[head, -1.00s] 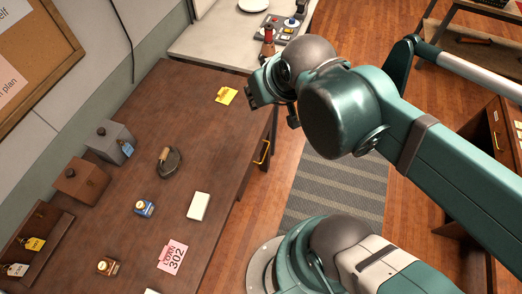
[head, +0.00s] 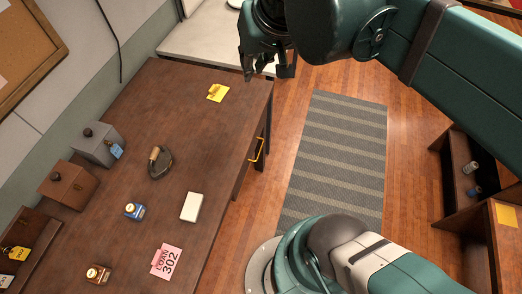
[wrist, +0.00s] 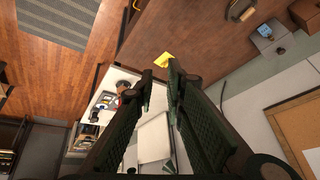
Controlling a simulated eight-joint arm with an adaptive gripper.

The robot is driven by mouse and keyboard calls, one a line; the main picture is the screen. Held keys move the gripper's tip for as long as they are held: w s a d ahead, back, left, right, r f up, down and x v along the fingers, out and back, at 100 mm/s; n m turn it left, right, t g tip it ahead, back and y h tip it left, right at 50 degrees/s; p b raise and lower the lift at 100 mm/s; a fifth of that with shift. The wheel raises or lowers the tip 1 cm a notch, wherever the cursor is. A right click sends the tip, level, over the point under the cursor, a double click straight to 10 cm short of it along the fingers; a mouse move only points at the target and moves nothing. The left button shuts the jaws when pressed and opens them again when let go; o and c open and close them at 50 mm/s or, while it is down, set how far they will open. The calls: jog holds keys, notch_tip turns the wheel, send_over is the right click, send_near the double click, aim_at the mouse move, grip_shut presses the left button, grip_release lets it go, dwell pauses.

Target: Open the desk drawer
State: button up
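The dark wooden desk (head: 200,130) fills the left half of the head view. Its drawer has a yellow handle (head: 259,149) on the desk's right side, below the top's edge. The drawer appears shut, though its front is seen steeply from above. My gripper (head: 266,74) is above the far right corner of the desk, well apart from the handle. Its two fingers are spread with nothing between them. The fingers also show in the wrist view (wrist: 160,80), pointing past the desk's end.
A white table (head: 200,42) stands beyond. A striped rug (head: 335,150) lies on clear floor to the right.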

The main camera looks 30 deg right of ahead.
jog(key=w+d+m+g+b, duration=0.2)
jog(key=w+d+m+b, duration=0.2)
jog(key=b, duration=0.4)
jog(key=m+g+y+b, duration=0.2)
jog(key=m+b, duration=0.1)
jog(key=b, duration=0.1)
send_over(260, 150)
jog(key=s+d, duration=0.1)
jog(key=d, duration=0.1)
jog(key=s+d+x, duration=0.2)
jog(key=x, duration=1.2)
jog(key=s+d+f+x, duration=0.1)
jog(key=s+d+x, duration=0.1)
jog(key=x, duration=1.2)
jog(key=s+d+f+x, duration=0.1)
jog(key=s+d+x, duration=0.1)
jog(key=x, duration=1.3)
jog(key=shift+d, duration=0.45)
jog(key=shift+s+f, duration=0.1)
jog(key=shift+b+x, duration=1.5)
jog(key=shift+x, duration=2.3)
jog(key=shift+d, duration=0.15)
grip_shut()
